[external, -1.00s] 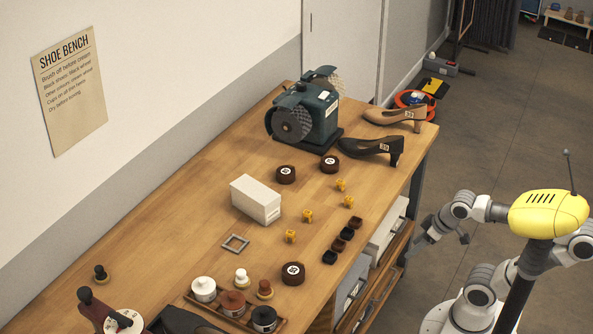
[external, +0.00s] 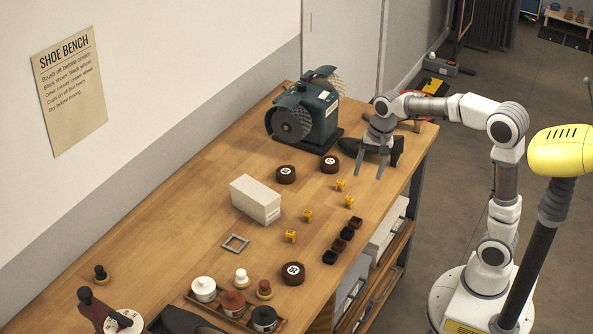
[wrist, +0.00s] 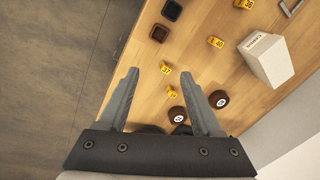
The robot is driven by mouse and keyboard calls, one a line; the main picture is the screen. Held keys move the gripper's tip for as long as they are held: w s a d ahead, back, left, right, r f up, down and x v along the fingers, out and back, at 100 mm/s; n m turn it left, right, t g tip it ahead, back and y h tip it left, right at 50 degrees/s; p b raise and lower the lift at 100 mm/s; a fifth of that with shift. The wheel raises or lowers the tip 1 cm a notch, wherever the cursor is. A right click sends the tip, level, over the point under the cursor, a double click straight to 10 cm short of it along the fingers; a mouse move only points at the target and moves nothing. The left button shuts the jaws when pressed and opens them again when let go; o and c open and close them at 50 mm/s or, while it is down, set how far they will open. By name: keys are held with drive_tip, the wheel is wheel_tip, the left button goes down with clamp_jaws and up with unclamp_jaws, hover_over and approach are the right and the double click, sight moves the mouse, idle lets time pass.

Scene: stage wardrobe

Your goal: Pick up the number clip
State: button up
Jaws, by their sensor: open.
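Several small yellow number clips lie on the wooden bench. In the external view they run from the far clip (external: 340,185) past a second (external: 330,197) and a third (external: 307,216) to the near one (external: 290,236). In the wrist view one clip (wrist: 165,68) lies between my fingertips in the picture, with another (wrist: 171,91) just below it. A clip marked 40 (wrist: 216,42) is to the right, and one more (wrist: 244,4) is at the top edge. My gripper (external: 368,174) is open and empty, above the bench by the black shoe; it also shows in the wrist view (wrist: 160,73).
Brown round tins (external: 286,174) and a white box (external: 256,199) stand left of the clips. Dark small trays (external: 347,234) line the front edge. A green machine (external: 304,112) and a black shoe (external: 349,150) are behind. The bench's left middle is clear.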

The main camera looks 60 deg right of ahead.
drive_tip(key=w+d+r+m+g+p, duration=0.1)
drive_tip(key=w+d+m+g+p, duration=0.15)
drive_tip(key=w+m+p, duration=0.35)
drive_tip(key=b, duration=0.1)
hover_over(348, 197)
drive_tip(key=shift+t, duration=0.35)
drive_tip(key=f, duration=1.2)
drive_tip(key=shift+w+d+f, duration=0.1)
drive_tip(key=shift+w+f, duration=0.25)
drive_tip(key=shift+s+f+b, duration=0.2)
drive_tip(key=shift+f, duration=1.15)
drive_tip(key=shift+s+f+b, duration=0.15)
drive_tip(key=shift+f, duration=1.15)
clamp_jaws()
